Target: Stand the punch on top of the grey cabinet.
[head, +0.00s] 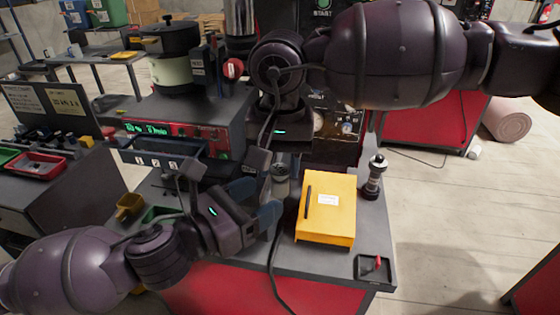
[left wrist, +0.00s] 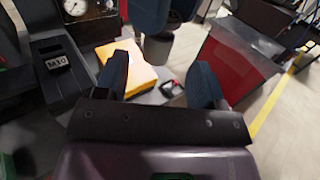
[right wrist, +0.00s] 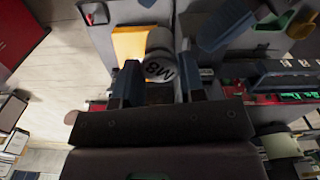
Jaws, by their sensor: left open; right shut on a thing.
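My right gripper (head: 281,165) is shut on a grey cylinder (head: 281,182) marked M8, held above the grey-topped bench (head: 325,262). The marking reads clearly on the cylinder (right wrist: 160,66) in the right wrist view. It may be the punch; its far end is hidden. My left gripper (head: 266,200) is open and empty, low over the bench beside the held cylinder. It also shows open in the left wrist view (left wrist: 160,78). A dark grey cabinet (head: 75,205) stands at the left; I cannot tell if it is the named one.
A yellow box (head: 335,215) lies on the bench, with a black and silver upright tool (head: 374,178) behind it at right. A small black tray (head: 374,267) sits at the front corner. A machine with a green display (head: 180,125) stands behind at left.

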